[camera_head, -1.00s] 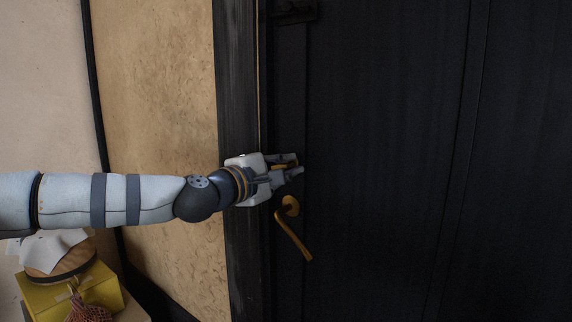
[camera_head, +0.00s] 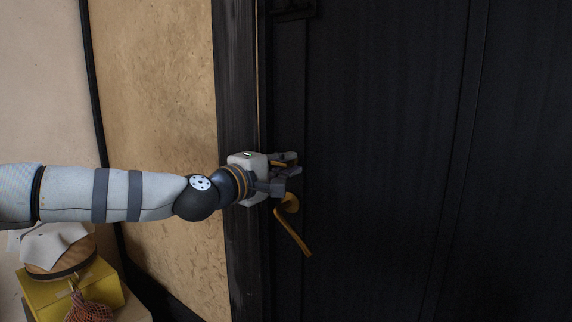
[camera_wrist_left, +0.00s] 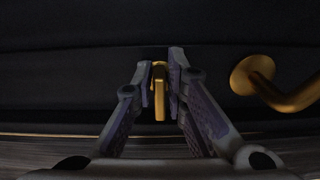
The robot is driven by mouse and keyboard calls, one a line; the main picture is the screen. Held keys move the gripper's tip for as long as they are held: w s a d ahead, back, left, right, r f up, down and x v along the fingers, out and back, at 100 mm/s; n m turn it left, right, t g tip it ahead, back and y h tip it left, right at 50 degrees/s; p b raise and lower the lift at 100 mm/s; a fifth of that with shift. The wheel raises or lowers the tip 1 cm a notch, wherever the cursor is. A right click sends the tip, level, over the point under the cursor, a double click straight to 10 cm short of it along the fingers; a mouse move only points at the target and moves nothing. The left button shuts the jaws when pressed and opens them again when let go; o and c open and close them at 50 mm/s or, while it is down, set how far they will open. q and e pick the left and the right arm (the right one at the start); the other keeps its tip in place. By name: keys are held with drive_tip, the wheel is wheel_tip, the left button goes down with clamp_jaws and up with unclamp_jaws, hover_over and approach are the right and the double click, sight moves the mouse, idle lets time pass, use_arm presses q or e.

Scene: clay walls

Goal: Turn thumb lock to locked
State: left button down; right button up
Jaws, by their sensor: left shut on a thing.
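The brass thumb lock (camera_wrist_left: 159,88) sits on the black door (camera_head: 390,150), just above the lever handle. My left gripper (camera_head: 293,164) is at the lock, and its fingers are shut on the thumb turn. In the left wrist view the gripper (camera_wrist_left: 163,80) has one finger on each side of the brass piece. In the head view the fingers hide most of the lock, with only a bit of brass showing. My right gripper is in neither view.
A brass lever handle (camera_head: 294,232) hangs tilted close below my left gripper. The dark door frame (camera_head: 237,130) and clay wall (camera_head: 155,110) stand to the left. A yellow box (camera_head: 72,290) with a round wooden item (camera_head: 60,262) is at the lower left.

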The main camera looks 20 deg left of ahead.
use_arm(q)
drive_tip(key=c, duration=1.7)
unclamp_jaws()
drive_tip(key=v, duration=1.2)
